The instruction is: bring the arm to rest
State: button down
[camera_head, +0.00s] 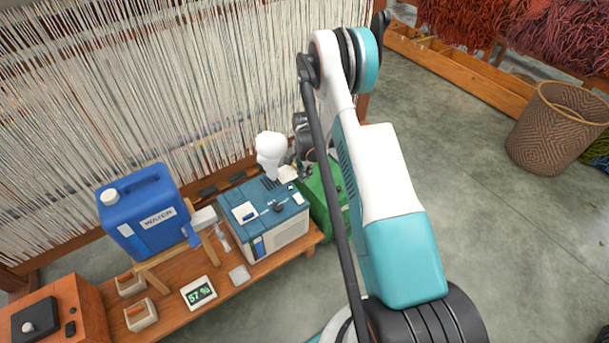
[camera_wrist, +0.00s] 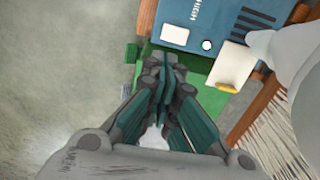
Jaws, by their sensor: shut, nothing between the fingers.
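My gripper (camera_wrist: 165,68) is shut and empty in the wrist view, with its dark green-padded fingers together. My white and teal arm (camera_head: 392,190) rises through the middle of the head view and bends over at the top. In the head view the dark gripper hangs beside the machine with the blue top (camera_head: 268,212), but its fingertips are hard to make out there. In the wrist view the fingers point toward the green box (camera_wrist: 208,98) and the near edge of the blue-topped machine (camera_wrist: 207,28). I cannot tell the exact gap.
A white plume-like shape (camera_head: 270,150) stands above the machine, close to my gripper. A loom with pale threads (camera_head: 180,80) is behind. Open floor (camera_head: 500,240) lies right, with a woven basket (camera_head: 545,130).

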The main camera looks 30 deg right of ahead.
jog(key=shift+r, duration=0.1)
jog(key=s+a+r+n+t, duration=0.1)
jog(key=a+r+n, duration=0.25)
jog(key=r, duration=0.75)
jog(key=s+a+r+n+t, duration=0.15)
jog(key=a+r, duration=0.25)
jog(key=r, duration=0.6)
jog(key=s+a+r+n+t, duration=0.1)
jog(key=s+a+r+n, duration=0.15)
jog(key=r, duration=0.85)
jog(key=s+a+r+n+t, duration=0.1)
jog(key=s+a+r+n, duration=0.4)
jog(key=s+a+r, duration=0.3)
jog(key=s+a+r+n+t, duration=0.1)
jog(key=s+a+n, duration=0.1)
jog(key=s, duration=0.5)
jog(key=s+a+r+n+t, duration=0.1)
jog(key=s+a+n, duration=0.1)
jog(key=s, duration=0.6)
jog(key=shift+r+n+t, duration=0.35)
jog(key=shift+r+n, duration=0.05)
jog(key=shift+n, duration=0.15)
jog(key=shift+w, duration=0.1)
